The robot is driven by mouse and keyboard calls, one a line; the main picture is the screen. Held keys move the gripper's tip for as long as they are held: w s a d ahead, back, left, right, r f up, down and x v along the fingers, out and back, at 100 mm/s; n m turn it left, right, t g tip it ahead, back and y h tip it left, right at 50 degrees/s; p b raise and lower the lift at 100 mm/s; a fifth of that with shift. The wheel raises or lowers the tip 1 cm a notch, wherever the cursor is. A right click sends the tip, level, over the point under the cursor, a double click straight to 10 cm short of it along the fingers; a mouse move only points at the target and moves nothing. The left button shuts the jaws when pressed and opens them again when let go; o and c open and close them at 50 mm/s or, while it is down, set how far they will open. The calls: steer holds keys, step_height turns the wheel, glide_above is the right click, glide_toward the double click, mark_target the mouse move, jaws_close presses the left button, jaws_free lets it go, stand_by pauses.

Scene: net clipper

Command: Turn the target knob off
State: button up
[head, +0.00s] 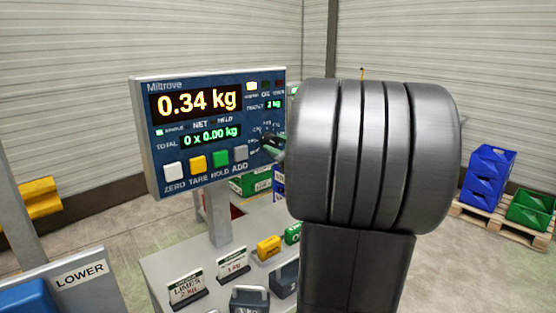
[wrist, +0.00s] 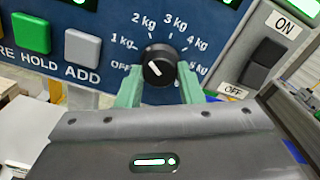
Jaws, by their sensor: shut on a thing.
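The black round target knob (wrist: 158,66) sits on the blue panel inside a dial marked OFF, then 1 kg to 5 kg. OFF is at its left. A short slanted white mark shows on its face; I cannot tell its exact setting. My gripper (wrist: 160,85) has its green fingers on the left and right sides of the knob, shut on it. In the head view, my gripper (head: 272,146) is at the right side of the scale display (head: 207,130), and my arm hides part of the dial. The display reads 0.34 kg.
Beside the dial are a grey ADD button (wrist: 82,48), a green HOLD button (wrist: 31,33) and a black ON/OFF switch (wrist: 263,62). Below the display, a counter (head: 180,262) holds weights, signs and small boxes. Blue crates (head: 488,175) stand on a pallet at right.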

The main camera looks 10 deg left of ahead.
steer(key=n+b, duration=0.2)
steer(key=b, duration=0.1)
steer(key=n+b, duration=0.2)
steer(key=n, duration=0.1)
steer(key=n+b, duration=0.2)
steer(key=b, duration=0.1)
steer(key=shift+f+b, duration=0.3)
steer(key=shift+b, duration=0.05)
steer(key=n+b, duration=0.3)
steer(key=shift+r+n+b, duration=0.1)
steer(key=shift+n+b, duration=0.2)
steer(key=shift+r+n+b, duration=0.2)
steer(key=shift+n+b, duration=0.75)
steer(key=shift+n, duration=0.15)
steer(key=o, duration=1)
steer(key=shift+c, duration=0.2)
steer(key=shift+d, duration=0.1)
steer(key=v, duration=1.3)
steer(key=shift+s+d, duration=0.2)
